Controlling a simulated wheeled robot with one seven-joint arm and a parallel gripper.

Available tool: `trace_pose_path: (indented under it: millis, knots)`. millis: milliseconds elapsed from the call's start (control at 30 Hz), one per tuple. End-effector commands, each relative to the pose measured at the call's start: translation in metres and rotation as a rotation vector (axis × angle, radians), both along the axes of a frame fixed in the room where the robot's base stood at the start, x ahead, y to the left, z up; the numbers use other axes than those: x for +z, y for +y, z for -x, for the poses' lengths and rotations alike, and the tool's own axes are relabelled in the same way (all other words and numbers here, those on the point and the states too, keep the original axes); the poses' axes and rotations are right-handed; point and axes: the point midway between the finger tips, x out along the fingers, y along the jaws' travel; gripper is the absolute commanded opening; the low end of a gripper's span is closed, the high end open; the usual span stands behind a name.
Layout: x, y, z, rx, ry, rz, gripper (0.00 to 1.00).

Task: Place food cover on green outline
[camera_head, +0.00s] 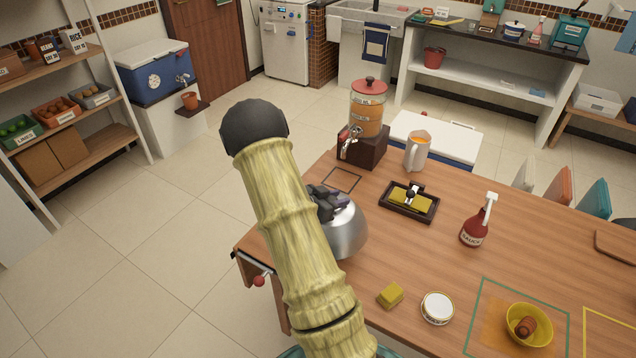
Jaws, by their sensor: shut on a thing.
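The food cover (349,233) is a shiny silver dome over the left part of the wooden table, partly hidden behind my arm. My gripper (330,204) is dark and shut on the top of the cover. I cannot tell whether the cover touches the table. The green outline (478,304) is a square on the table at the lower right, well to the right of the cover. A yellow bowl (516,309) with a brown item (525,326) in it stands inside the green outline.
A sponge (390,296) and a round white tin (437,308) lie between the cover and the green outline. A sauce bottle (475,230), a dark tray (397,204), a jug (416,152) and a drink dispenser (367,115) stand farther back. A yellow outline (605,314) is at right.

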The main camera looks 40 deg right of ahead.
Motion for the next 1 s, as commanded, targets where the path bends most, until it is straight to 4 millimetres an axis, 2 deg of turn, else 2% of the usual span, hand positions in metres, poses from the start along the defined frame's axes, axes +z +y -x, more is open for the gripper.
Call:
trace_pose_path:
  millis: [333, 467, 633, 1000]
  knots:
    - [0.007, 0.0, 0.0, 0.0, -0.001, 0.001, 0.0]
    - [0.023, 0.0, 0.0, 0.0, -0.001, 0.001, 0.0]
    - [0.054, 0.0, 0.0, 0.0, -0.001, 0.001, 0.0]
    - [0.085, 0.0, 0.0, 0.0, -0.001, 0.001, 0.0]
